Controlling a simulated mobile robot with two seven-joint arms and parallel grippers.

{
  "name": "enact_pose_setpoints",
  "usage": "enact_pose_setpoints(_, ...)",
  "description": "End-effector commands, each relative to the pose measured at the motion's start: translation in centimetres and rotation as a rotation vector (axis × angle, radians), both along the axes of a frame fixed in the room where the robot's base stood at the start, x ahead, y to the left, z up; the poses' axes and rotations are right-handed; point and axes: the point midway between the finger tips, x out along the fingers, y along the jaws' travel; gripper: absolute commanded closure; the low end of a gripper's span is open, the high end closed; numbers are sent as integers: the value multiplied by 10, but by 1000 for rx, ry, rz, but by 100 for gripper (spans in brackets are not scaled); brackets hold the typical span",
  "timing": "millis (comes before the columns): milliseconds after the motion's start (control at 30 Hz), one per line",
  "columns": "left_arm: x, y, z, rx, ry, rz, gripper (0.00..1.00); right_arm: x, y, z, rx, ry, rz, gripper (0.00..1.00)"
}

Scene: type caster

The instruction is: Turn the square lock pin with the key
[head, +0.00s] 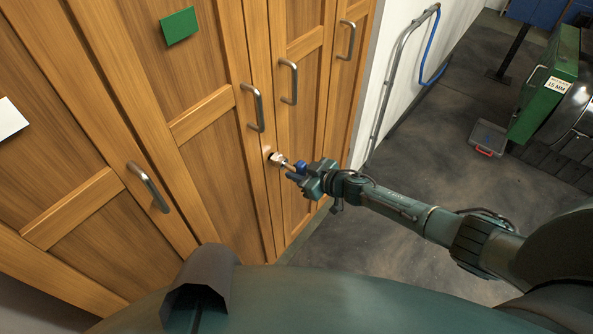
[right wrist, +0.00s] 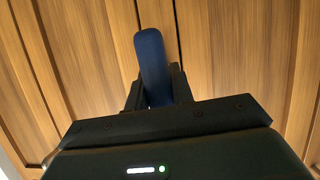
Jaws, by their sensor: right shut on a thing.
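The square lock pin (head: 276,158) shows as a small pale metal piece on the wooden cabinet front, below a bar handle. A key with a blue handle (right wrist: 151,60) stands between the fingers of my right gripper (head: 299,170), which is shut on it. In the head view the key's metal end reaches toward the lock pin; I cannot tell whether it is seated on it. The right wrist view shows the blue handle upright between the dark fingers (right wrist: 157,88), with the key's far end hidden. My left gripper is not in view.
The wooden cabinet (head: 215,120) has several metal bar handles, one (head: 255,108) just above the lock. A green card (head: 179,26) is on a door. A metal rail (head: 388,85) runs along the white wall. A green case (head: 548,85) stands at right. Open floor lies below my right arm.

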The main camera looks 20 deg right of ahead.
Motion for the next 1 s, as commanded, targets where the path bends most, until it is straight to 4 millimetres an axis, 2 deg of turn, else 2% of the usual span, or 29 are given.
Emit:
enact_pose_setpoints(767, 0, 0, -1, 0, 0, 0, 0, -21, -16, 1, 1, -1, 0, 100)
enact_pose_setpoints(1000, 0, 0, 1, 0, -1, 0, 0, -38, -30, 0, -1, 1, 0, 100)
